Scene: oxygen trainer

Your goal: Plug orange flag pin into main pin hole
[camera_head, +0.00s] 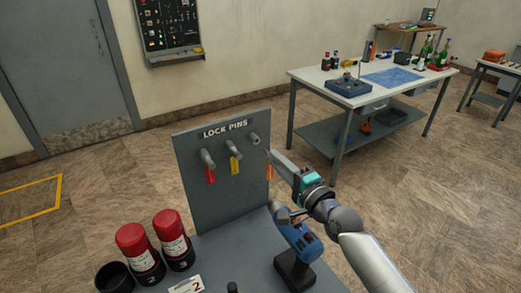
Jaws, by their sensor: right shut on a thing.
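The orange flag pin (268,166) is in my right gripper (274,168), which is shut on it just right of the "LOCK PINS" board (190,150). Its orange flag shows as a thin strip by the fingers; most of the pin is hidden or too small to make out. On the board, a red flag pin (210,173) hangs at the left post and a yellow flag pin (235,164) at the middle post. The right post (253,138) carries no flag. I cannot make out the main pin hole. My left gripper is not in view.
A blue drill (297,240) stands on the near grey bench (228,250), under my right arm. Two red-topped canisters (174,238) and a black cup (115,277) stand at left. A white worktable (318,77) is behind, with open floor between.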

